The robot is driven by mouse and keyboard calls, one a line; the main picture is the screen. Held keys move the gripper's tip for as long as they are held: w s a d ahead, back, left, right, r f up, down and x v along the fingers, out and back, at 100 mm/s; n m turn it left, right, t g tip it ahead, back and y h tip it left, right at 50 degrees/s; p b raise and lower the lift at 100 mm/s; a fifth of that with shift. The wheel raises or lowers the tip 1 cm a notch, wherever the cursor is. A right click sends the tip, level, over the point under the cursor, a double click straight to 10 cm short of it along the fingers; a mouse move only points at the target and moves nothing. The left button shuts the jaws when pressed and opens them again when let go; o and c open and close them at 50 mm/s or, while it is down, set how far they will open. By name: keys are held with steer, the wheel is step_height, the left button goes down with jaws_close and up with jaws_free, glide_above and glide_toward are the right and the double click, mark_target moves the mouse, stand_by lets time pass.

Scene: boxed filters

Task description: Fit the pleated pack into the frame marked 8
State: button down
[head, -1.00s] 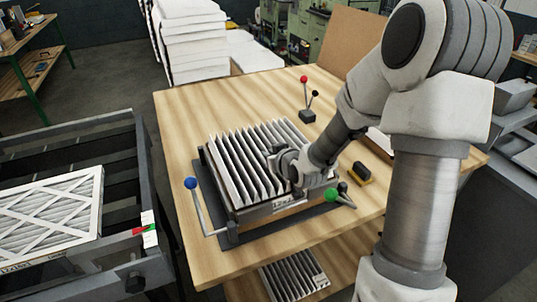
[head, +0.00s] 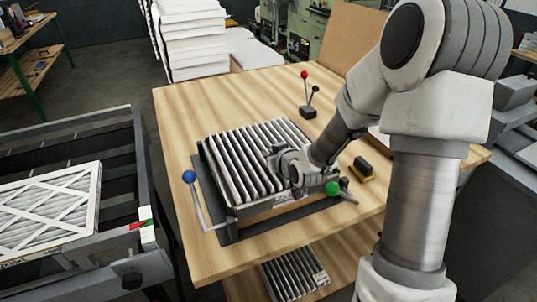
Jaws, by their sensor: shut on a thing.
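The pleated pack (head: 235,160), white with dark gaps between its folds, lies flat at the frame on the table. A frame (head: 262,210) with pale, wood-coloured sides shows along the pack's near edge, on a dark base plate (head: 232,237). A light label is on its near side, but I cannot read a number. I cannot tell whether the pack is fully seated inside the rim. My gripper (head: 281,172) is over the pack's right part, shut on the pack; its fingertips are mostly hidden by the hand and folds.
A blue-knobbed lever (head: 189,177) and a green-knobbed lever (head: 333,188) flank the base plate. A filter (head: 45,212) lies on the left rack. Another pleated piece (head: 292,275) is on the lower shelf.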

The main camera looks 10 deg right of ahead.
steer(key=shift+f+b, duration=0.9)
steer(key=shift+f, duration=0.05)
steer(key=c, duration=1.2)
jaws_free()
steer(key=shift+r+p, duration=1.65)
steer(key=shift+r, duration=0.65)
steer(key=shift+o, duration=0.4)
steer(key=o, duration=0.5)
